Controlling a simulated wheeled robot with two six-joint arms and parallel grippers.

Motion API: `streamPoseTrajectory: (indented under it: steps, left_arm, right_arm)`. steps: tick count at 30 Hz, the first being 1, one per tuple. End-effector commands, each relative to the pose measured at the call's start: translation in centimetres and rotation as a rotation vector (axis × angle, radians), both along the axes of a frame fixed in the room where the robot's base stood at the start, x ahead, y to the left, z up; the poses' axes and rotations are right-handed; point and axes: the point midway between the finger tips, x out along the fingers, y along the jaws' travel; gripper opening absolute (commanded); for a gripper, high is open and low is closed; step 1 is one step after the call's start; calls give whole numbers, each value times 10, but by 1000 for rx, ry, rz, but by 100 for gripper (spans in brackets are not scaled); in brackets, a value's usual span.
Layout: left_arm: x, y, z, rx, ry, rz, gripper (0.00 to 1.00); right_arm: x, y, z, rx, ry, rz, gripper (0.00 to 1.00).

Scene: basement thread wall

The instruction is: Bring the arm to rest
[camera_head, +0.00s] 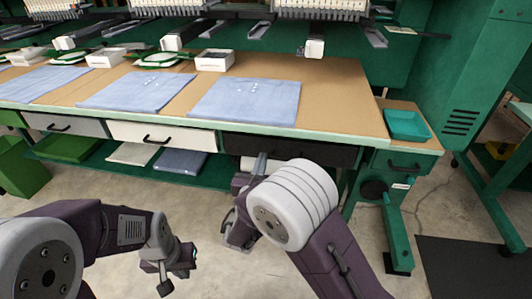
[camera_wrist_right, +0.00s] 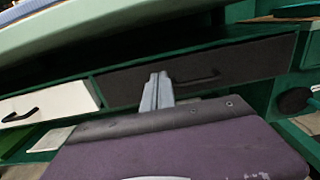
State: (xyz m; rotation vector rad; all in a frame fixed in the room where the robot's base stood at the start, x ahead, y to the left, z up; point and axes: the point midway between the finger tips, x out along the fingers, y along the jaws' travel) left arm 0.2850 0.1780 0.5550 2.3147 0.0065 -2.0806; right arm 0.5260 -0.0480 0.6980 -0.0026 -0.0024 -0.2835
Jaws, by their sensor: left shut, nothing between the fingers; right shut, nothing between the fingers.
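My right gripper (camera_head: 261,162) is in front of the table's dark drawer in the head view, partly hidden by my arm's large white joint. Its grey fingers are shut together with nothing between them. They also show in the right wrist view (camera_wrist_right: 157,90), pointing toward the drawer front; whether they touch it cannot be told. My left gripper (camera_head: 165,284) is low at the bottom left of the head view, over the concrete floor. It is shut and empty, and hangs apart from the table.
A work table (camera_head: 330,88) bears folded blue cloths (camera_head: 245,101), a white box (camera_head: 214,60) and a teal tray (camera_head: 407,125). Below are a white drawer (camera_head: 185,136) and a dark drawer (camera_wrist_right: 235,68). Embroidery heads hang behind. Bare floor (camera_head: 440,195) lies at right, beside a dark mat (camera_head: 480,265).

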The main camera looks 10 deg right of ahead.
Motion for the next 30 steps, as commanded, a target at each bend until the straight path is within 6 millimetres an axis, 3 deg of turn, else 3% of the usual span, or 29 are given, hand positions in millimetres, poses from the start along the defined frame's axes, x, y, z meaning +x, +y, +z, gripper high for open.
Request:
streamPoseTrajectory:
  steps: [9,14,23,26,28,30]
  left_arm:
    - [0,0,20,0,0,0,0]
    - [0,0,21,0,0,0,0]
    - [0,0,20,0,1,0,0]
    - [0,0,20,0,1,0,0]
    - [0,0,20,0,1,0,0]
    - [0,0,20,0,1,0,0]
  right_arm:
    - [-59,18,1,-2,4,4,0]
    - [-68,20,-1,0,2,1,0]
    - [-65,13,-1,0,2,-18,0]
    - [-51,-30,15,33,-24,-122,0]
    - [-44,-84,36,74,-62,-254,0]
    - [-57,-148,46,130,-71,-444,0]
